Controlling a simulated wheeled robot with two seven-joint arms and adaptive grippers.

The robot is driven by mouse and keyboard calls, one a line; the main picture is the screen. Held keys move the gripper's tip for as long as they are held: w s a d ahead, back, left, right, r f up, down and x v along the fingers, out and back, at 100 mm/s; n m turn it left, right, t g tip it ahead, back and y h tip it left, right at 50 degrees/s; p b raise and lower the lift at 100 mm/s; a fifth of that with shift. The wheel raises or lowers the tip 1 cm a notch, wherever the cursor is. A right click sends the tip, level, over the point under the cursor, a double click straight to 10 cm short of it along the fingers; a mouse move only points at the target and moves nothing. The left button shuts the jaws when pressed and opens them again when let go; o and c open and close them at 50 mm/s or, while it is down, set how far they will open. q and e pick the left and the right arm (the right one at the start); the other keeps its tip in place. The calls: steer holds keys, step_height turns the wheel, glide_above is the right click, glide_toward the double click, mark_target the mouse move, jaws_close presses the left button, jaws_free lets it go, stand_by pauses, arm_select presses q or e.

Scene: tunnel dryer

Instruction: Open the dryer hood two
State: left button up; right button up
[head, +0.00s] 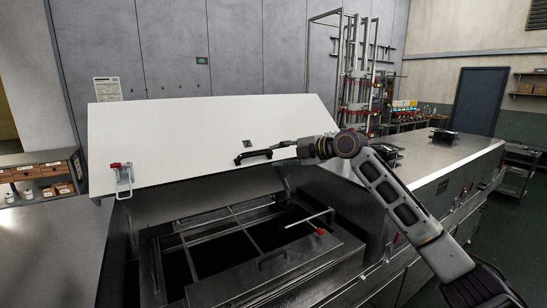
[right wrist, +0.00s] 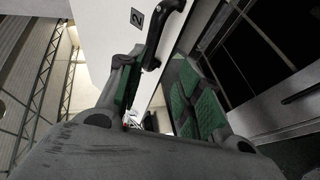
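The white dryer hood (head: 200,135) is raised and tilted over the dark dryer opening (head: 225,255). Its black handle (head: 250,157) is near the lower edge, beside a small label (head: 248,143). The right wrist view shows the label "2" (right wrist: 137,17) and the curved handle (right wrist: 163,28). My right gripper (head: 282,150) is at the right end of the handle. Its green-padded fingers (right wrist: 162,90) are spread apart, with the handle ahead of and partly between them. I cannot tell whether they touch it. My left gripper is not in view.
A red-and-metal latch (head: 122,178) hangs at the hood's lower left. A rod with a red end (head: 318,229) lies over the opening's frame. The steel dryer top (head: 440,155) extends right. A shelf with boxes (head: 40,172) stands at left.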

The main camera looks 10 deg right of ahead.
steer(key=shift+v, duration=0.95)
